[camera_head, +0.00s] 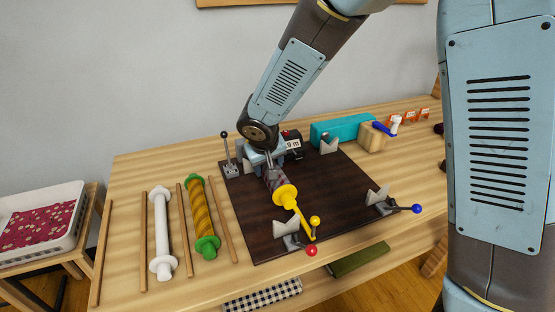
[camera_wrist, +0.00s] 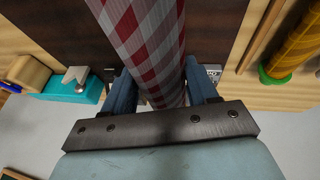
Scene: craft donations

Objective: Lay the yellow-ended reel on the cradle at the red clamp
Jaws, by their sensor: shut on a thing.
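The yellow-ended reel (camera_head: 285,195) is wound with red-and-white checked cloth, clear in the wrist view (camera_wrist: 150,40). My gripper (camera_head: 270,172) is shut on its wound part, with one finger on each side in the wrist view (camera_wrist: 162,92). The reel's yellow end points toward the front, and its yellow spindle passes beside the grey V-shaped cradle (camera_head: 284,228). The red-knobbed clamp (camera_head: 311,251) is at that cradle. A yellow ball (camera_head: 315,221) shows just beside the spindle. I cannot tell whether the reel touches the cradle. My arm hides the reel's far end.
On the dark board (camera_head: 335,180) stand a blue-knobbed clamp (camera_head: 416,208) with a cradle, a black-knobbed clamp (camera_head: 225,134) and a back cradle (camera_head: 328,144). A green-ended reel (camera_head: 202,218) and a white reel (camera_head: 161,232) lie left. A teal block (camera_head: 345,128) is behind.

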